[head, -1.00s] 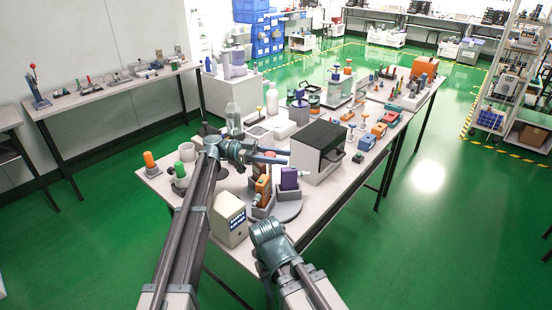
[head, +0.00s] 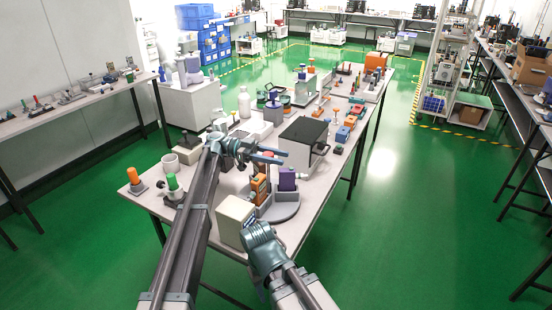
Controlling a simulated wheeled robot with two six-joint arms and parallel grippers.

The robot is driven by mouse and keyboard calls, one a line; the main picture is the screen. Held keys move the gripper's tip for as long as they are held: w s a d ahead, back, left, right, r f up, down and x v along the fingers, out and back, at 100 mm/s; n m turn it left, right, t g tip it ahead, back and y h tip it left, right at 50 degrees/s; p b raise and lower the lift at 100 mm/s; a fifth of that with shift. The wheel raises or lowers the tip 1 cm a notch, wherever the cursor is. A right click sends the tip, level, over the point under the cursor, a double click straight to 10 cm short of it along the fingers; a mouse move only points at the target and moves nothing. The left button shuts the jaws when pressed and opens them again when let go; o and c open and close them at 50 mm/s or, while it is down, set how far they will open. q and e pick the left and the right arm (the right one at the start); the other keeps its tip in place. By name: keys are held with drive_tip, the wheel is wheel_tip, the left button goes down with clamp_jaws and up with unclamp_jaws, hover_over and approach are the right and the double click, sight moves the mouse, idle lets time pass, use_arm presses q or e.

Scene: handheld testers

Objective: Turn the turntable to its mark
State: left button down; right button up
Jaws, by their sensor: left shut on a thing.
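The turntable (head: 287,211) is a grey disc near the table's front edge, in the middle of the head view. On it stand grey holders with an orange tester (head: 259,190) and a purple tester (head: 287,180). I cannot make out its mark. My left gripper (head: 272,156) is just above and behind the orange tester in the picture. It is shut on a small reddish thing between its fingers, mostly hidden. My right gripper (head: 258,235) is low in front of the turntable, beside the cream box. Its fingers are hidden, so its opening cannot be seen.
The cream box (head: 234,219) stands left of the turntable, close to both arms. A dark-topped white oven-like box (head: 304,142) stands behind it. An orange-topped piece (head: 135,180) and a green-topped piece (head: 173,186) stand at the left corner. Green floor is free to the right.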

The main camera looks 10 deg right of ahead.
use_arm(q)
drive_tip(key=shift+w, duration=0.15)
use_arm(e)
drive_tip(key=shift+a, duration=0.1)
use_arm(q)
drive_tip(key=shift+c, duration=1.9)
unclamp_jaws()
